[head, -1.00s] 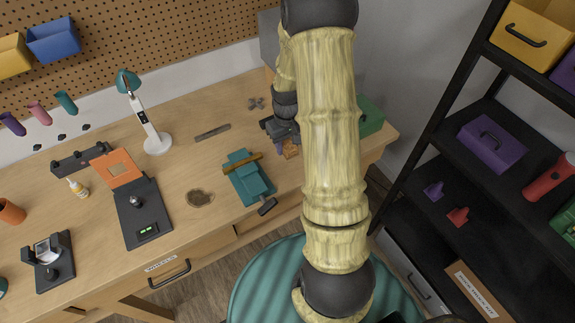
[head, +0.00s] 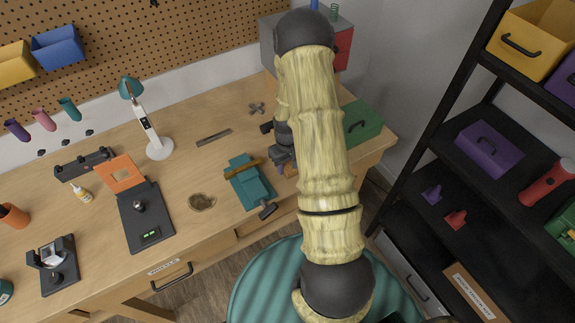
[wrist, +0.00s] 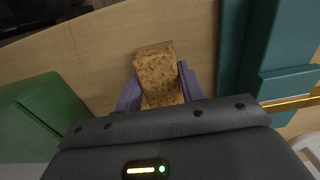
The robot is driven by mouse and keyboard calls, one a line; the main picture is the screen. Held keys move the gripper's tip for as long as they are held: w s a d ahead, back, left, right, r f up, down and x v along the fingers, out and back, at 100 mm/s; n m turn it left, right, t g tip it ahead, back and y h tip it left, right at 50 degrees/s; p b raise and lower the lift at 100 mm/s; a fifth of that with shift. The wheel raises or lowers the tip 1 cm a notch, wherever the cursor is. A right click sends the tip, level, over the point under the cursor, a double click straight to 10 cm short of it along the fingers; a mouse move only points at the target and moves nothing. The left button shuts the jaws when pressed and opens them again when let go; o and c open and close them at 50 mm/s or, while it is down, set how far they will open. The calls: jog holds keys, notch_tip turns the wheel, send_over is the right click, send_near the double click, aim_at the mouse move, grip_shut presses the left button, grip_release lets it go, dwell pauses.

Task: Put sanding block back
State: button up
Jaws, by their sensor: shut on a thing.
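The sanding block (wrist: 155,68), a speckled tan-brown block, sits between the two purple fingers of my gripper (wrist: 159,74) in the wrist view. My gripper is shut on it. In the head view my gripper (head: 282,166) is over the right part of the wooden bench, just right of the teal vise, and partly hidden by my arm. Only a small brown piece of the block (head: 291,171) shows there. I cannot tell whether the block touches the bench.
The teal vise (head: 250,185) with a yellow bar stands close left of my gripper. A green box (head: 362,122) stands to the right, at the bench's end. A black shelf with a purple box (head: 490,146) is farther right. Bench (head: 185,170) space left of the vise is partly clear.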

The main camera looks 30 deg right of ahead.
aim_at(287, 164)
jog(key=shift+f, duration=0.55)
jog(key=shift+f, duration=0.2)
jog(key=o, duration=1.1)
jog(key=shift+r, duration=0.15)
notch_tip(287, 164, up, 12)
jog(key=b, duration=0.3)
jog(key=shift+r, duration=0.1)
